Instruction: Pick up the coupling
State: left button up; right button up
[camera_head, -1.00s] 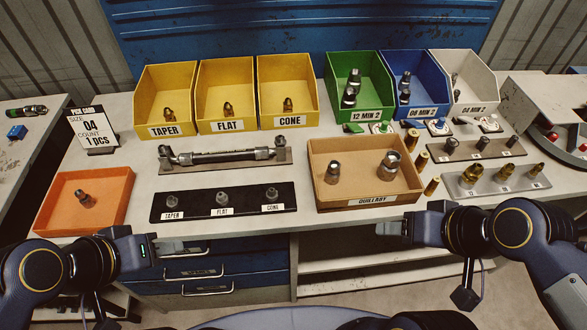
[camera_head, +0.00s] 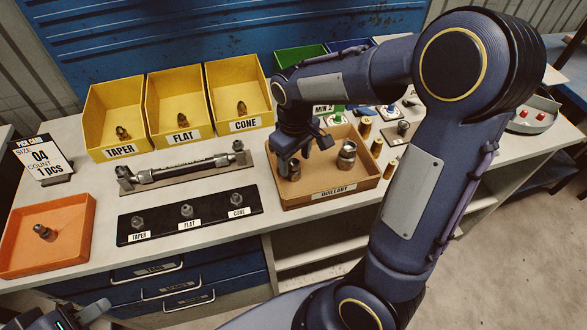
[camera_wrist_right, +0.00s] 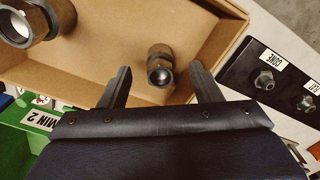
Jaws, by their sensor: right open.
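Two metal couplings stand in the open cardboard tray (camera_head: 330,192) on the bench: a smaller one (camera_head: 294,170) at left and a larger one (camera_head: 347,155) at right. My right gripper (camera_head: 290,160) points down over the smaller coupling, partly hiding it. In the right wrist view, the open fingers (camera_wrist_right: 162,85) lie on either side of the smaller coupling (camera_wrist_right: 160,66), with nothing held. The larger coupling (camera_wrist_right: 27,22) is at that view's top left. My left gripper (camera_head: 92,312) is at the bottom left, clear of the bench items; its fingers are unclear.
Yellow bins (camera_head: 183,110) stand behind a hose assembly (camera_head: 185,172). A black strip (camera_head: 190,214) with several fittings lies left of the tray. An orange tray (camera_head: 75,250) holds one fitting. Brass pieces (camera_head: 376,147) stand right of the tray. A card (camera_head: 45,158) reads size 04, count 1.

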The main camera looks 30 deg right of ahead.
aim_at(295, 163)
notch_tip(295, 163, down, 4)
jog(key=shift+f, duration=0.2)
jog(key=shift+c, duration=0.5)
jog(key=c, duration=0.9)
jog(key=shift+c, duration=0.6)
jog(key=shift+r, duration=0.2)
